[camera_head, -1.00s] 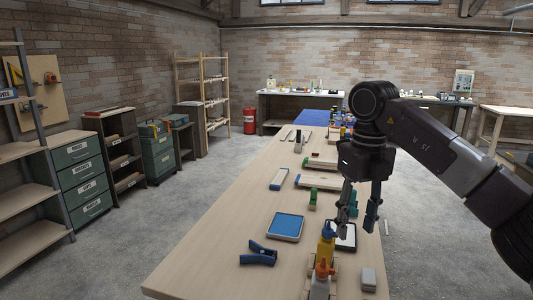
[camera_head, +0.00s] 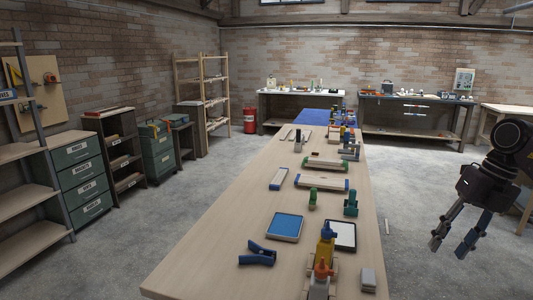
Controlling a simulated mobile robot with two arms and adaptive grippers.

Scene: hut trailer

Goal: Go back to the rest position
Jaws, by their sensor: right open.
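My right gripper (camera_head: 449,250) is open and empty at the right of the head view, pointing down. It is off to the right of the long wooden table (camera_head: 215,240), over the grey floor and apart from everything on the table. My left gripper does not show in this view.
The table holds a blue tray (camera_head: 285,227), a blue clamp-like tool (camera_head: 258,254), yellow and orange-topped bottles (camera_head: 325,246), a green item (camera_head: 351,203) and a grey block (camera_head: 368,278). Shelves and drawers (camera_head: 82,182) line the left wall.

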